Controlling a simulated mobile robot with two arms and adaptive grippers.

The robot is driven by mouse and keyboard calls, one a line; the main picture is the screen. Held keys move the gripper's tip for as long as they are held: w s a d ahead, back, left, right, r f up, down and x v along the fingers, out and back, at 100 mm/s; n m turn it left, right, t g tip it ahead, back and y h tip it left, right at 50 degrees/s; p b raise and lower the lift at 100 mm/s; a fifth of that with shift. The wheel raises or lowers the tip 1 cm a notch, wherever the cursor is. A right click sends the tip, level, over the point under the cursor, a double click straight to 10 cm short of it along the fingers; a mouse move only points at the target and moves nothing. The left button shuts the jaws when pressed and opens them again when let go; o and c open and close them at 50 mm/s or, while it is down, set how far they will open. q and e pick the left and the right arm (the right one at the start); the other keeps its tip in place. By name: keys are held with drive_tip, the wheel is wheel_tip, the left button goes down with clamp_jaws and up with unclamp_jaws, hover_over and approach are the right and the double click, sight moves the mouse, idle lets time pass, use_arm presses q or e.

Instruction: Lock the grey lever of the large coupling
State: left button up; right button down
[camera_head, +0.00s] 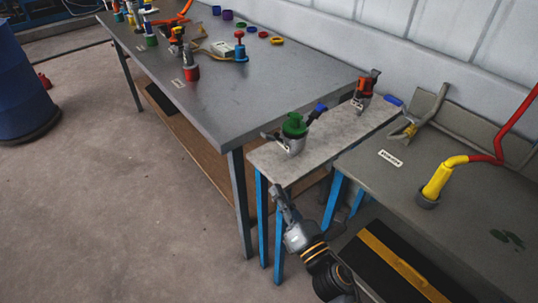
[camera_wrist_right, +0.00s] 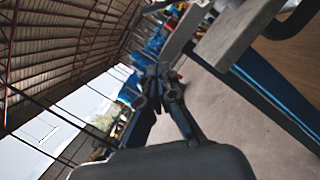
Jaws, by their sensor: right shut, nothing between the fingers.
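A grey coupling with a green cap (camera_head: 294,126) stands upright on the narrow light-grey table (camera_head: 322,142), near its front end. A grey lever (camera_head: 271,137) sticks out from its left side, and a blue part (camera_head: 319,109) sits at its right. I cannot tell exactly how the lever is seated. My right gripper (camera_head: 280,194) is shut and empty, below and in front of the table's front edge, apart from the coupling. The fingers also show together in the right wrist view (camera_wrist_right: 160,76), where the coupling is not visible. My left gripper is not in view.
A red-orange coupling (camera_head: 363,92) stands at the narrow table's far end. The grey table (camera_head: 455,190) on the right bears a yellow-and-red hose (camera_head: 437,182). The long grey table (camera_head: 260,95) at left holds several fittings. Blue table legs (camera_head: 262,225) stand close to my right gripper.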

sight(271, 135)
drive_tip(key=w+a+r+p, duration=0.2)
drive_tip(key=w+r+p, duration=0.2)
drive_tip(key=w, duration=0.6)
drive_tip(key=shift+w+a+r, duration=0.15)
drive_tip(key=shift+r, duration=0.3)
drive_tip(key=shift+r+m+p, duration=0.2)
drive_tip(key=shift+m+p, duration=0.2)
drive_tip(key=shift+p, duration=0.05)
